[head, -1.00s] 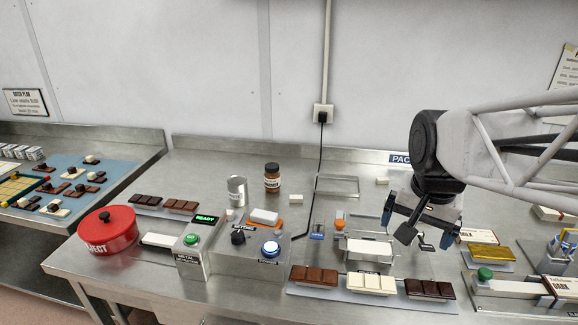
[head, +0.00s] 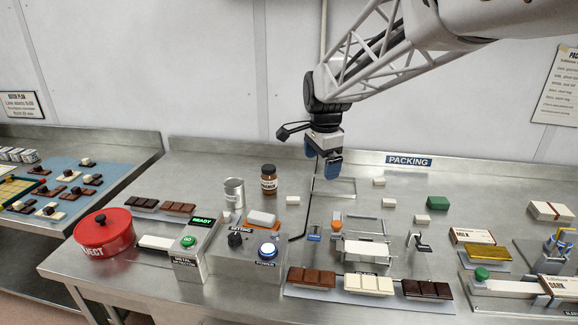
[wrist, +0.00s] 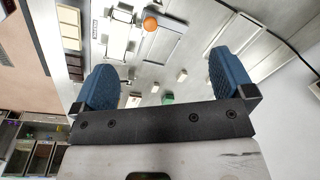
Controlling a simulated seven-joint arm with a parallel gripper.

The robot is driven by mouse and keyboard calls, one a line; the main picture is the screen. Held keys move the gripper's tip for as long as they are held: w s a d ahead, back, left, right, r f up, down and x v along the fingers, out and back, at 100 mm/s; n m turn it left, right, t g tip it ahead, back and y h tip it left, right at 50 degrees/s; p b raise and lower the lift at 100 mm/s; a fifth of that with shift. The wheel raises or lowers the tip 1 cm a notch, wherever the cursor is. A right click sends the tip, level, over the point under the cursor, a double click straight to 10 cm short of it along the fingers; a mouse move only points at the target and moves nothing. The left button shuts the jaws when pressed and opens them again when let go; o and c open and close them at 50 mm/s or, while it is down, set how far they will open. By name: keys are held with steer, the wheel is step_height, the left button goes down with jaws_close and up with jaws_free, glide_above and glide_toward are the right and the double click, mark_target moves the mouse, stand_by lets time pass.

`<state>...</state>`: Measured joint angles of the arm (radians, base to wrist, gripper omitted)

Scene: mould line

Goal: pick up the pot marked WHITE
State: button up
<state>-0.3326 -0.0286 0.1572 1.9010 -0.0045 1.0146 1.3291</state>
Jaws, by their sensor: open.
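My gripper (head: 322,160) is open and empty, with two blue fingers, above the back of the bench near the wire frame. It also shows in the wrist view (wrist: 162,80), with nothing between its fingers. No marking WHITE can be read in either view. Several small pale pots (head: 17,155) stand in a row at the far left, on the other bench; their marks are too small to read. A silver can (head: 234,194) and a brown jar with a pale label (head: 268,181) stand on the middle bench, left of my gripper. The pots are not recognisable in the wrist view.
A red lidded pot marked REJECT (head: 104,230) stands at the front left. A control box (head: 255,240) with buttons and a tray of chocolate bars (head: 390,294) lie along the front. A green block (head: 438,203) and small pale blocks lie at the right.

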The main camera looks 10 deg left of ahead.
steer(key=w+a+f+m, duration=0.25)
steer(key=w+a, duration=0.25)
steer(key=a, duration=0.3)
steer(key=w+a+f+m, duration=0.2)
steer(key=w+a+f, duration=0.25)
steer(key=a, duration=0.35)
steer(key=m+g, duration=0.1)
steer(key=m, duration=0.3)
glide_above(234, 189)
steer(key=w+a, duration=0.1)
steer(key=w, duration=0.3)
step_height(234, 189, down, 7)
steer(key=shift+s, duration=0.2)
steer(key=shift+a+f, duration=0.1)
steer(key=shift+f, duration=0.05)
steer(key=shift+f, duration=1.25)
steer(key=shift+s+f, duration=0.1)
steer(key=shift+f, duration=2.5)
steer(key=c, duration=1)
